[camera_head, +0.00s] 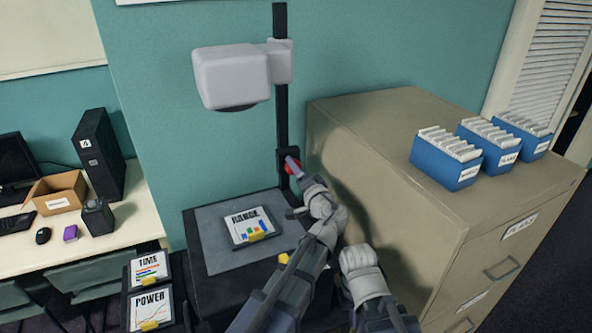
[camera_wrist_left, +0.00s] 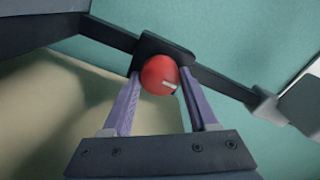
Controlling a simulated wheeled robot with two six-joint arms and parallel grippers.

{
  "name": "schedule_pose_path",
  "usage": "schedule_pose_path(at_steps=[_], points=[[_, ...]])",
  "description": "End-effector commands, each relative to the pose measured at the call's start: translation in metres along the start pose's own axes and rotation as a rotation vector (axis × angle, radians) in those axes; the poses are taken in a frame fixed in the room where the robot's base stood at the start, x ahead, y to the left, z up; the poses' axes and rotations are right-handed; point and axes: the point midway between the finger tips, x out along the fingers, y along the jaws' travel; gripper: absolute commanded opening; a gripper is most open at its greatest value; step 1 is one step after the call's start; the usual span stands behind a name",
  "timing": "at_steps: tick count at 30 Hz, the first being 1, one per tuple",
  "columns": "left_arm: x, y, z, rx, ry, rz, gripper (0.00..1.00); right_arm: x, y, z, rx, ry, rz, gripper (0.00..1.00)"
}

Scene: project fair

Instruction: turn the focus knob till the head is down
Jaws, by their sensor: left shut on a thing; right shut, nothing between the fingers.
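The red focus knob (camera_wrist_left: 158,75) sits on a dark block on the column, between the two fingers of my left gripper (camera_wrist_left: 162,100) in the left wrist view. In the head view the knob (camera_head: 292,166) is partly covered by my left gripper (camera_head: 293,172), which is shut on it. A short white mark shows on the knob. The white head (camera_head: 232,77) is high on the black column (camera_head: 281,120), well above the stand's base (camera_head: 206,285). My right arm (camera_head: 362,275) is low at the bottom centre; its fingertips cannot be made out.
A RANGE board (camera_head: 250,227) lies on the grey mat under the head. A tan filing cabinet (camera_head: 375,180) with blue file boxes (camera_head: 445,160) stands close on the right. TIME (camera_head: 148,268) and POWER (camera_head: 150,308) boards are at lower left, near a desk (camera_head: 140,222).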

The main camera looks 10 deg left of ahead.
Motion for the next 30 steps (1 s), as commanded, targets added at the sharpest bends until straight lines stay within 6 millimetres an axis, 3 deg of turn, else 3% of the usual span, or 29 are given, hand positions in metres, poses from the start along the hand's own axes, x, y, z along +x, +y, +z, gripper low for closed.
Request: schedule_pose_path(at_steps=[7,8,15,30], points=[[-0.0011,0.0011,0.0015,-0.006,-0.003,0.004,0.04,0.0005,0.0,0.0,0.0,0.0,0.0,0.0],[-0.0011,0.0011,0.0015,-0.006,-0.003,0.004,0.63,0.0005,0.0,0.0,0.0,0.0,0.0,0.0],[-0.0005,0.0006,0.0006,-0.003,-0.001,0.002,0.89,0.0002,0.0,0.0,0.0,0.0,0.0,0.0],[-0.0068,-0.0034,0.0069,-0.001,-0.002,0.001,0.89,0.0001,0.0,0.0,0.0,0.0,0.0,0.0]])
